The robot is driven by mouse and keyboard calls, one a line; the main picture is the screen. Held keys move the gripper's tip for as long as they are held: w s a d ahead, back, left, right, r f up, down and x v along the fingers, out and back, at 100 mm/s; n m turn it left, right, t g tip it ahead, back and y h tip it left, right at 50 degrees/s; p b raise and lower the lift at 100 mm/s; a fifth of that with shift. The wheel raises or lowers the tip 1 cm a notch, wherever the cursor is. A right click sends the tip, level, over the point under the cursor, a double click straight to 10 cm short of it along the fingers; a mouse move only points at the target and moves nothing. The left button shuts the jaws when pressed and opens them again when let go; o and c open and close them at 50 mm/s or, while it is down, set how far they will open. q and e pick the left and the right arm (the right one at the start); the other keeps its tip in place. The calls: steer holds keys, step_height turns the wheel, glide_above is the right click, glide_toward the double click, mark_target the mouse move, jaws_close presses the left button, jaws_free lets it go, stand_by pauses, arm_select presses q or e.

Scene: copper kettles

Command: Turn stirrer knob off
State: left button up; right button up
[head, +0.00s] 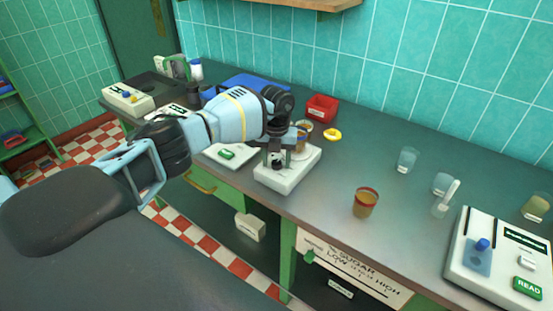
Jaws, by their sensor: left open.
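The stirrer is a white box (290,180) near the front edge of the counter, in the middle of the head view. A small container with orange-brown contents (301,136) shows at its back, partly hidden by my gripper. My left arm reaches in from the left, and my left gripper (277,161) is open and points down over the stirrer's front left part. A dark round shape between the fingers may be the knob; the fingers hide most of it, so its setting and any contact cannot be told. My right gripper is not in view.
A white device with a green button (230,153) lies left of the stirrer. A red bin (321,107) and a yellow ring (332,134) are behind it. A cup of brown liquid (365,203) and clear beakers (407,160) stand to the right. A white reader (503,258) is at far right.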

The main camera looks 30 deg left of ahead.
mark_target(276, 162)
arm_select(q)
steer(key=shift+r, duration=0.15)
step_height(276, 162, up, 8)
steer(key=shift+f, duration=0.2)
stand_by(0.6)
